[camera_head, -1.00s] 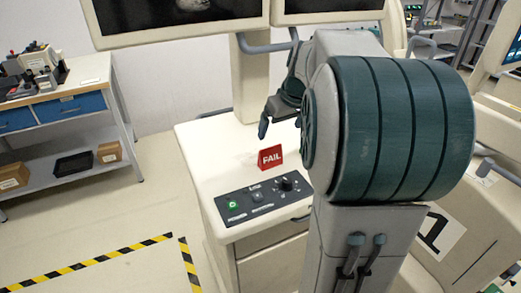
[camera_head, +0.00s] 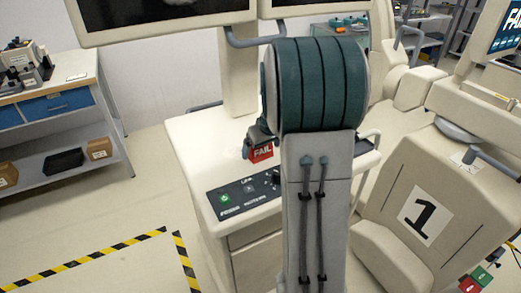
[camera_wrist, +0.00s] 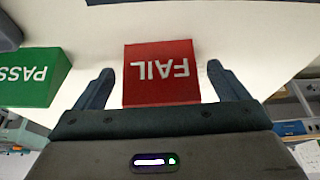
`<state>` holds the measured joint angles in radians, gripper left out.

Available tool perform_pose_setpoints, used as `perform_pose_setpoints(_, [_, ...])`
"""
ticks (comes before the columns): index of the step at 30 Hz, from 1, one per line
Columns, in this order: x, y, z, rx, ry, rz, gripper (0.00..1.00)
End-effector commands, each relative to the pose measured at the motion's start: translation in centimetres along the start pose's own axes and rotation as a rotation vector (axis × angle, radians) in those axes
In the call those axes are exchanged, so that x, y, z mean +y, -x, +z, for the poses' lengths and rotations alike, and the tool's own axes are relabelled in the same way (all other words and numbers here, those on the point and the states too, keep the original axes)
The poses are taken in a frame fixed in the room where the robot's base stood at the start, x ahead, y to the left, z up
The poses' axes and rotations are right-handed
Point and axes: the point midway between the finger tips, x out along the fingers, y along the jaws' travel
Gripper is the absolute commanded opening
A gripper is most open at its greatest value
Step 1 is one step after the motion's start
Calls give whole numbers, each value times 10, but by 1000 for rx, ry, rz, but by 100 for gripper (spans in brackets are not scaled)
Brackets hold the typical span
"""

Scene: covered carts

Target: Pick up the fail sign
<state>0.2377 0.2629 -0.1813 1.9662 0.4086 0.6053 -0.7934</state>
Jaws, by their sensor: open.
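The red fail sign (camera_head: 262,153) stands on the white cart top (camera_head: 196,128), behind the control panel. In the wrist view the fail sign (camera_wrist: 161,73) shows upside down, between the two fingers of my gripper (camera_wrist: 158,82). The fingers are open, one on each side of the sign, with a gap showing at each side. In the head view my gripper (camera_head: 258,143) is at the sign, partly hidden behind my arm.
A green pass sign (camera_wrist: 30,77) shows at the left of the wrist view. The control panel (camera_head: 240,194) with knob and green button lies in front of the fail sign. A monitor (camera_head: 160,20) hangs above the cart. A white machine marked 1 (camera_head: 425,220) stands to the right.

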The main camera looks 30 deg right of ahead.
Motion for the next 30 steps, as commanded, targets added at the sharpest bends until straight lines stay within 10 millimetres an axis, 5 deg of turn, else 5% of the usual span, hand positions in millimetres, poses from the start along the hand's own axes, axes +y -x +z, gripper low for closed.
perform_pose_setpoints(9, [0, -6, 0, 1, -1, 1, 91])
perform_pose_setpoints(14, [0, -5, 0, 1, -1, 1, 46])
perform_pose_setpoints(30, [0, 10, -7, 5, 0, 1, 46])
